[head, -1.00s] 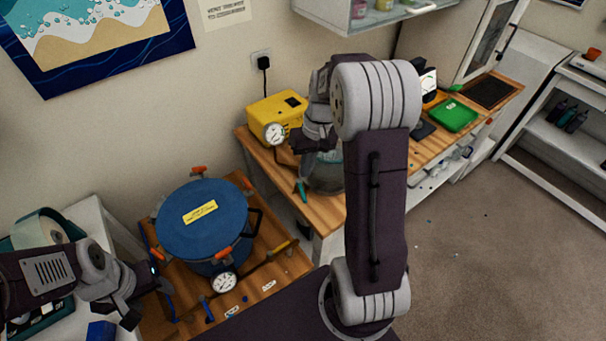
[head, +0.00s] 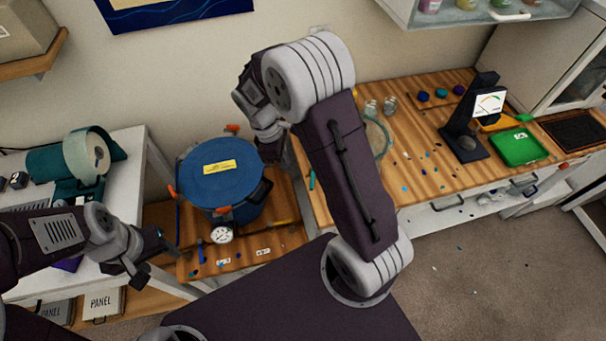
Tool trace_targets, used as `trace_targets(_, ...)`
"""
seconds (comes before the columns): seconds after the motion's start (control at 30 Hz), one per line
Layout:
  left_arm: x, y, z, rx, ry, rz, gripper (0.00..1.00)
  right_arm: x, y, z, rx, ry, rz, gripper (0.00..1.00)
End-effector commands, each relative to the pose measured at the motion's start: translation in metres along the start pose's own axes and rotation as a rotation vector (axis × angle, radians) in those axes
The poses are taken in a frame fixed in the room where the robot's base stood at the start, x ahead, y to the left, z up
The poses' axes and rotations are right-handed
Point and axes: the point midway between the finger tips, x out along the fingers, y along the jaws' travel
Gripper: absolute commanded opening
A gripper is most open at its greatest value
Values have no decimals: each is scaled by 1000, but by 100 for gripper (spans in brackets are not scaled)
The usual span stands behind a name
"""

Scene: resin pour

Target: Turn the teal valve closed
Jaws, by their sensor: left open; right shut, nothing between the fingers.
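A blue pressure pot (head: 215,188) with orange clamps and a yellow label stands on a low wooden stand. A round white gauge (head: 222,235) is on its front. A small teal piece (head: 312,180) shows at the left edge of the wooden bench; I cannot tell whether it is the teal valve or how it is turned. My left gripper (head: 154,256) is open and empty, left of the pot's front. My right gripper (head: 270,154) is shut and empty, above the pot's right side; its arm hides part of the bench.
The wooden bench (head: 418,170) carries scattered coloured bits, a black scale stand (head: 470,130) and a green tray (head: 518,147). A white table (head: 130,152) with a teal tape dispenser (head: 55,165) stands at left.

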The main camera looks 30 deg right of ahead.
Motion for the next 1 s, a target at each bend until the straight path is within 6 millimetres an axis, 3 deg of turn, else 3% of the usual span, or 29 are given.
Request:
trace_targets(0.23, -5, 0, 0, 0, 0, 0, 55, 53, -1, 1, 3, -2, -5, 0)
trace_targets(0.5, -15, 0, -2, 0, 0, 0, 55, 64, 0, 33, 4, 1, -1, 0)
trace_targets(0.87, -15, 0, -1, 0, 0, 0, 55, 66, 0, 36, 2, 1, 0, 0)
trace_targets(1.0, -21, 0, -2, 0, 0, 0, 55, 66, -4, 46, -140, -1, 31, 0)
